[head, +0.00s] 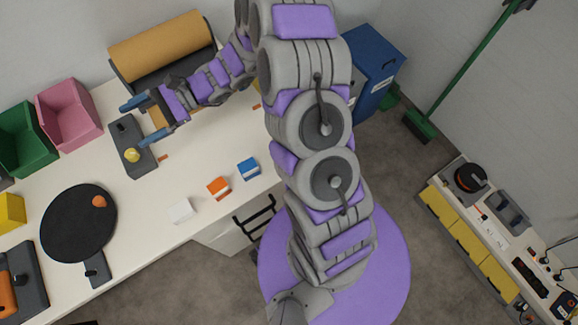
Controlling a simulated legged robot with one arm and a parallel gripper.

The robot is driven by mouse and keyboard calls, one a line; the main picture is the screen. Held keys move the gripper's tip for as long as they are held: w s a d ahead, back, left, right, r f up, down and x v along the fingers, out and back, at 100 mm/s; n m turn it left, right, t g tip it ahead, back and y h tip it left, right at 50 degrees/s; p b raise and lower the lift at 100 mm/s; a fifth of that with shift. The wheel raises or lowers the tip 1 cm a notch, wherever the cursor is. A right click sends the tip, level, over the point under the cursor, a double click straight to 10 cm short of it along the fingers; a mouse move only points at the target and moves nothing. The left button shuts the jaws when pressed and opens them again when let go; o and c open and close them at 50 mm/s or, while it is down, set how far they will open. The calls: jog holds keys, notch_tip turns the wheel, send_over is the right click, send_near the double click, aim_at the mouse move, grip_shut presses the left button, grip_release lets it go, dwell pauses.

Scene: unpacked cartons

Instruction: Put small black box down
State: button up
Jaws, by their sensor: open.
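My gripper (146,119), with blue fingertips, is at the upper left over the white table. Its fingers are spread apart. A tan piece (158,116) shows between the fingers; I cannot tell whether it touches them. A dark grey, box-like object (143,163) with a yellow round part (132,155) lies on the table just below and left of the fingertips. It may be the small black box, but I cannot tell for sure. Its upper right side is close to the fingers.
A tan roll on a dark holder (160,47) stands behind the gripper. Pink (69,112) and green (24,140) bins are at left. A black round paddle (77,225), and white (181,211), orange (218,188) and blue (248,169) blocks lie on the table (150,205).

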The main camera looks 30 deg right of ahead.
jog(key=s+d+r+n+g+h, duration=0.25)
jog(key=s+n+h, duration=0.2)
jog(key=s, duration=0.55)
jog(key=s+d+r+n+g+h, duration=0.25)
jog(key=s+n+h, duration=0.2)
jog(key=s, duration=0.65)
jog(key=s+d+r+n+t+h, duration=0.1)
jog(key=s+d+h, duration=0.3)
jog(key=d, duration=0.4)
jog(key=s+d+n+t+h, duration=0.1)
jog(key=s+d+n+h, duration=0.2)
jog(key=s+d, duration=0.4)
jog(key=shift+s+d+r+t+h, duration=0.15)
jog(key=shift+d+r+t+h, duration=0.25)
jog(key=shift+d+h, duration=0.4)
